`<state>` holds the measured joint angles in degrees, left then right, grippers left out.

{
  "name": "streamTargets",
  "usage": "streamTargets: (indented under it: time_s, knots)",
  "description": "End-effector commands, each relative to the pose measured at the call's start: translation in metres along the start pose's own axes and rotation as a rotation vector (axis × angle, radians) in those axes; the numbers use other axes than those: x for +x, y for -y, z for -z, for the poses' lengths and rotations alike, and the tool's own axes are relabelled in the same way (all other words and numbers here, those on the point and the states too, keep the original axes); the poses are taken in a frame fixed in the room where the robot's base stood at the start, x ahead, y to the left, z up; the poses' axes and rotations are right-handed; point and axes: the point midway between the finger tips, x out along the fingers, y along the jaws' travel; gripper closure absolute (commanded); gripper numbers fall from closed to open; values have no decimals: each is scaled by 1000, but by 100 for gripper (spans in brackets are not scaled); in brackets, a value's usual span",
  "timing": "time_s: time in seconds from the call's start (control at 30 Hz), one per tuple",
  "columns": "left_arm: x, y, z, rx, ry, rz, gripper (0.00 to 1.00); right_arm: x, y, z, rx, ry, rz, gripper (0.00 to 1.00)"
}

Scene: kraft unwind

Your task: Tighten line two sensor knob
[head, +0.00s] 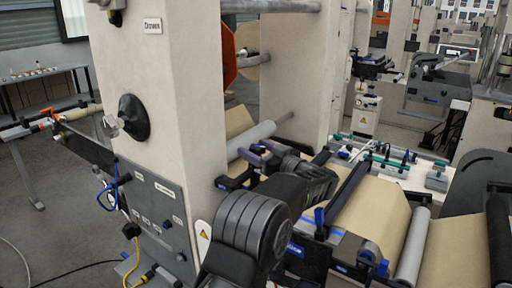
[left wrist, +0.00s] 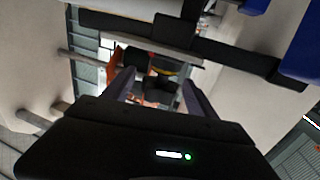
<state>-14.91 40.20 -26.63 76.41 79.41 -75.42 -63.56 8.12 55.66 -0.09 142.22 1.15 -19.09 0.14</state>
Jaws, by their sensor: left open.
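My left gripper (head: 250,154) reaches in from the bottom of the head view, beside the pale machine column and over the rollers. In the left wrist view its two fingers (left wrist: 158,88) stand apart, on either side of a small dark knob-like part (left wrist: 158,84). I cannot tell whether they touch it, or for certain that it is the line two sensor knob. A dark bar (left wrist: 125,22) with a block crosses above it in that view. In the head view the gripper and wrist hide what lies at the fingertips. My right gripper is not in view.
The pale column (head: 160,90) stands close on the left, with a grey connector panel (head: 155,205) and a large black knob (head: 133,117). A grey roller (head: 252,138) lies by the gripper. Brown kraft web (head: 372,208), rollers and blue-ended fittings (head: 368,257) fill the right.

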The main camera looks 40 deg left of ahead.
Motion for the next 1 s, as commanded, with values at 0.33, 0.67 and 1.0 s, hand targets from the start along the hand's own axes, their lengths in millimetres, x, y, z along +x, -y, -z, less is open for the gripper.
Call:
streamTargets:
  time_s: [0.33, 0.67, 1.0]
  knots:
    - [0, 0, 0, 0, 0, 0, 43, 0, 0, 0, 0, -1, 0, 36]
    - [0, 0, 0, 0, 0, 0, 70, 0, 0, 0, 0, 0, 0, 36]
    - [0, 0, -1, 0, 0, 1, 96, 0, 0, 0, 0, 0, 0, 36]
